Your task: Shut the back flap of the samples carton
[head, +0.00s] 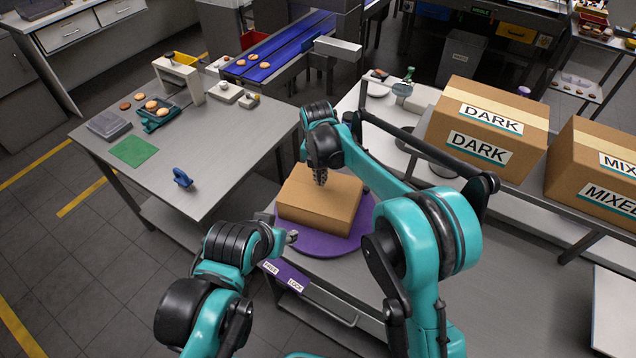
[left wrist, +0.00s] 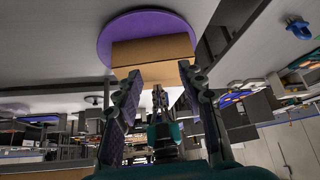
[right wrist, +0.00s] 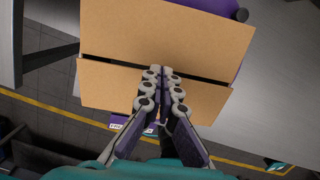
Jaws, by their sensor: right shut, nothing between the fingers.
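The brown samples carton (head: 316,205) sits on a purple turntable (head: 345,248). In the right wrist view two carton flaps lie nearly flat, a wide one (right wrist: 160,35) and a nearer one (right wrist: 105,85), with a narrow dark gap between them. My right gripper (head: 320,182) is shut and empty, pointing down over the carton top. Its fingertips (right wrist: 163,72) are at the gap; I cannot tell whether they touch. My left gripper (head: 292,237) is at the turntable's near edge, in front of the carton. Its fingers (left wrist: 158,78) are spread and empty, facing the carton side (left wrist: 150,52).
A FREE/LOCK label plate (head: 285,276) is at the turntable's front. Cartons marked DARK (head: 490,125) and MIXED (head: 595,175) stand to the right. The left table (head: 225,150) holds a blue object (head: 182,178), a green mat (head: 133,151) and biscuits. My right arm spans above the turntable's right side.

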